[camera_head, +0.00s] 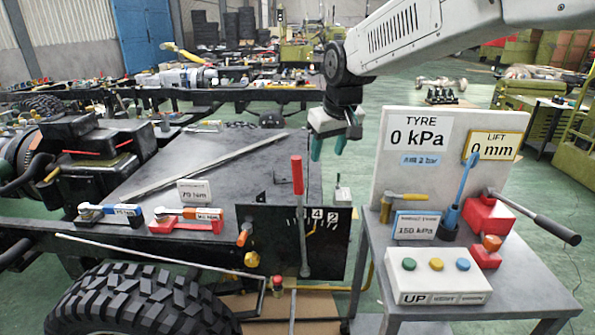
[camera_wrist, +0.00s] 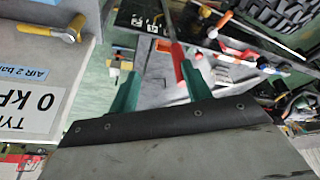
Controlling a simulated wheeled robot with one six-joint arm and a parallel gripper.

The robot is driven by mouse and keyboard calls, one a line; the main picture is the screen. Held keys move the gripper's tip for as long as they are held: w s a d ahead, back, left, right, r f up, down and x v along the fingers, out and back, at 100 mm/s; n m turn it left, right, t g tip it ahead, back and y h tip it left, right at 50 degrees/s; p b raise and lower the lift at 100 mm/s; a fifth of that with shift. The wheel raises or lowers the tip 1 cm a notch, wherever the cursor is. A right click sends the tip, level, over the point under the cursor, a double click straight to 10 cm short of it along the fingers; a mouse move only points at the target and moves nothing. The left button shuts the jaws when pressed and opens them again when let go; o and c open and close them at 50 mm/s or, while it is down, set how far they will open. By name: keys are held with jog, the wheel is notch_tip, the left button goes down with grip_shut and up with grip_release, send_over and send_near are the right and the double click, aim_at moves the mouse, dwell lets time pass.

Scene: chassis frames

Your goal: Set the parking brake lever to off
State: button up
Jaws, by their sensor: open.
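A lever with a red grip (camera_head: 297,175) and a grey shaft stands nearly upright in front of a black panel (camera_head: 265,225) with white marks and numbers; I take it for the parking brake lever. My gripper (camera_head: 328,148) is open and empty, its green fingers pointing down, above and to the right of the red grip. In the wrist view the red grip (camera_wrist: 179,62) shows close to the right-hand finger of my gripper (camera_wrist: 159,75). I see no contact, but cannot tell the depth. The panel's lettering is too small to read fully.
A grey side table (camera_head: 480,270) at right holds a tyre and lift display board (camera_head: 392,165), a button box (camera_head: 440,278) and a red jack with a long handle (camera_head: 530,215). Torque wrenches (camera_head: 185,217) lie on the chassis. A tyre (camera_head: 135,305) is at front left.

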jog(key=n, duration=0.1)
send_over(297, 170)
jog(key=s+d, duration=0.1)
notch_tip(297, 170, down, 3)
jog(key=shift+s+d+f, duration=0.1)
jog(key=shift+f, duration=0.05)
jog(key=x, duration=0.7)
